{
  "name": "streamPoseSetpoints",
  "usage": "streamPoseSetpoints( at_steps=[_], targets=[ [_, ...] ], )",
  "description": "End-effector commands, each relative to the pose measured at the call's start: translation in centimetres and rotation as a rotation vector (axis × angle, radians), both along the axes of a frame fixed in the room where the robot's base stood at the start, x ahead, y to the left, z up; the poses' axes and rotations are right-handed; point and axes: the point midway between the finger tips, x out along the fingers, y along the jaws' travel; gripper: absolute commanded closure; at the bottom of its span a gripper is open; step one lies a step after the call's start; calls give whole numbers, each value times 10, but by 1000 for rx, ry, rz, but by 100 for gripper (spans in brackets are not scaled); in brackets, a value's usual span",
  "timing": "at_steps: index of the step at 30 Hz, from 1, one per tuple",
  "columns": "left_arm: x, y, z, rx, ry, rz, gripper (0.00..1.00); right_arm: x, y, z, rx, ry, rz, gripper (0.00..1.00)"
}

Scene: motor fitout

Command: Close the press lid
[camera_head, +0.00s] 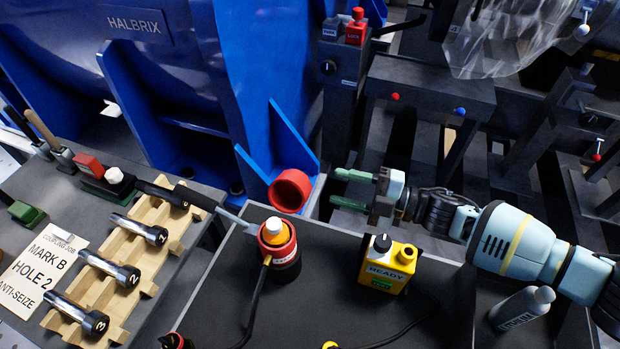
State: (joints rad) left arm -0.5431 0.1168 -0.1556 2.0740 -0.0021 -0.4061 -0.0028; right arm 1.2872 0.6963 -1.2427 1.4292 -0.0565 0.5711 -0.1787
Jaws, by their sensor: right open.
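No part is clearly recognisable as the press lid. A clear, crinkled sheet or cover (505,38) hangs at the top right, partly cut off by the picture edge. Below and left of it stands a dark grey frame (432,88) with a red and a blue knob; I cannot tell whether either belongs to the press. My right gripper (338,188) comes in from the right with its green fingers apart, pointing left, with nothing between them. It is in front of the blue machine's foot, right of a red cup (291,190). My left gripper is not in view.
A large blue machine (175,60) fills the upper left. Cables cross the bench.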

Motion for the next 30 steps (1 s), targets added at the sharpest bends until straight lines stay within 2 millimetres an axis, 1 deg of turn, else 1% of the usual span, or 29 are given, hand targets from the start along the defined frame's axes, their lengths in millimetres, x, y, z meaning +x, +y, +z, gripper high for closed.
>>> streamPoseSetpoints(
  at_steps=[5,9,15,21,28,29,30],
  targets=[
    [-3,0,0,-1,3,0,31,6,18,1,3,0,1,54],
    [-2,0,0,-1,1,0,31,14,39,1,2,-1,2,54],
    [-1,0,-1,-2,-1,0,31,23,62,0,2,0,0,54],
    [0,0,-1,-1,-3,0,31,27,72,0,0,1,0,54],
    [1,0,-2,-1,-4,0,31,27,72,0,0,1,-1,54],
    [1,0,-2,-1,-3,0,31,27,72,0,0,1,-1,55],
    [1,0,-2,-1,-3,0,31,27,72,0,0,1,0,60]
  ],
)
